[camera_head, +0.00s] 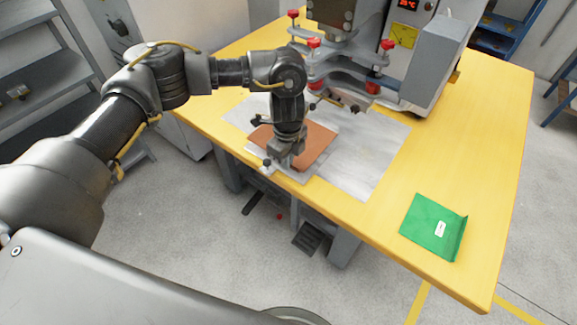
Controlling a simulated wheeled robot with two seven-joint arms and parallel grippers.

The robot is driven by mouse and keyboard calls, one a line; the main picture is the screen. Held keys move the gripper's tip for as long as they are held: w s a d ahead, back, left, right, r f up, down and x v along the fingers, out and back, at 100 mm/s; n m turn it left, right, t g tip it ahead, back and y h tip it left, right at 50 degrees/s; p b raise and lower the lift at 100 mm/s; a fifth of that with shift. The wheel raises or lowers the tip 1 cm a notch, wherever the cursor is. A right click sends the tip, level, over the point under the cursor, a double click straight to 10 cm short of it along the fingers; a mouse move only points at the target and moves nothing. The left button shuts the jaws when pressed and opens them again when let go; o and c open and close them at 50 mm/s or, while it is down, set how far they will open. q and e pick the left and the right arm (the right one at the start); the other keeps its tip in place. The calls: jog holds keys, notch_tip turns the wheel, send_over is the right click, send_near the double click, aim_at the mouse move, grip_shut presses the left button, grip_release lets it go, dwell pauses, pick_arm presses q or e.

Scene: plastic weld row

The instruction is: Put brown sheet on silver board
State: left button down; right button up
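The brown sheet (318,146) lies flat over the silver board (372,165), near the front edge of the yellow table. A smaller grey plate (296,176) shows along the sheet's front edge. My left gripper (279,165) points down at the sheet's front left part, and my wrist hides some of the sheet. I cannot tell whether its fingers are open or shut on the sheet, or whether they touch it. My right gripper is out of view.
A welding machine (428,65) with red-knobbed clamps (314,43) stands behind the board on the yellow table (480,130). A green folder (430,226) lies at the right front. The table between board and folder is clear. Grey shelves (40,75) stand at the left.

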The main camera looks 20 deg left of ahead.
pick_arm(q)
jog(key=shift+w+f, duration=0.15)
jog(key=shift+f, duration=1.6)
jog(key=shift+d+f, duration=0.1)
jog(key=c, duration=1.6)
grip_release()
notch_tip(320, 180, up, 12)
jog(key=shift+r, duration=0.15)
